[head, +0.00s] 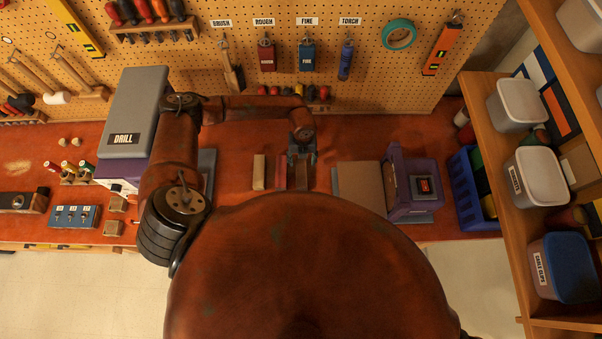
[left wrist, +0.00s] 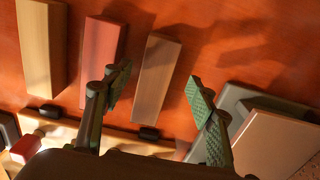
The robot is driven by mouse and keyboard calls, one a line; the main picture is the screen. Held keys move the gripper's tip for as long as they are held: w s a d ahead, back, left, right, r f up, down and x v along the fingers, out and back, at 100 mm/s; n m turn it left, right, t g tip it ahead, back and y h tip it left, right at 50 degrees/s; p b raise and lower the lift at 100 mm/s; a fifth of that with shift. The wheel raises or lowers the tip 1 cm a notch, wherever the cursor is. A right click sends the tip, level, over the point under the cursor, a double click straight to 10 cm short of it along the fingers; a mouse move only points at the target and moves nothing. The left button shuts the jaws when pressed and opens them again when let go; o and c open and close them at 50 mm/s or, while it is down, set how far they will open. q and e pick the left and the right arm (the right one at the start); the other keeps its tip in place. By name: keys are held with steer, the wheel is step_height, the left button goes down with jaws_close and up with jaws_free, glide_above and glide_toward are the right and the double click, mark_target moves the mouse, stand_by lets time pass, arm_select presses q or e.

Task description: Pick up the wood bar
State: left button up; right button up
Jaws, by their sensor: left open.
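Three bars lie side by side on the reddish bench. The pale yellow-tan bar (head: 259,172) is at the left, the red bar (head: 282,173) in the middle, and the brown bar (head: 302,177) at the right. The left wrist view shows the same pale bar (left wrist: 40,50), red bar (left wrist: 100,48) and brown bar (left wrist: 158,72). The pale and brown bars both look like wood. My left gripper (head: 302,157) is open and empty. In the left wrist view its green-padded fingers (left wrist: 160,93) spread to either side of the brown bar's near end, with no contact visible. My right gripper is out of view.
A grey and tan block (head: 358,186) and a purple machine (head: 411,187) stand to the right of the bars. A drill case (head: 134,112) stands at the left. The pegboard (head: 360,80) rises behind; a shelf with tubs (head: 541,175) is at the right.

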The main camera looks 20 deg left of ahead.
mark_target(301, 165)
arm_select(q)
steer(key=f+b, duration=0.1)
steer(key=f, duration=0.1)
steer(key=f+b, duration=0.2)
steer(key=f, duration=0.1)
steer(key=shift+s+a, duration=0.15)
steer(key=shift+a, duration=0.05)
steer(key=shift+r, duration=0.1)
steer(key=shift+c, duration=0.3)
steer(key=c, duration=1.3)
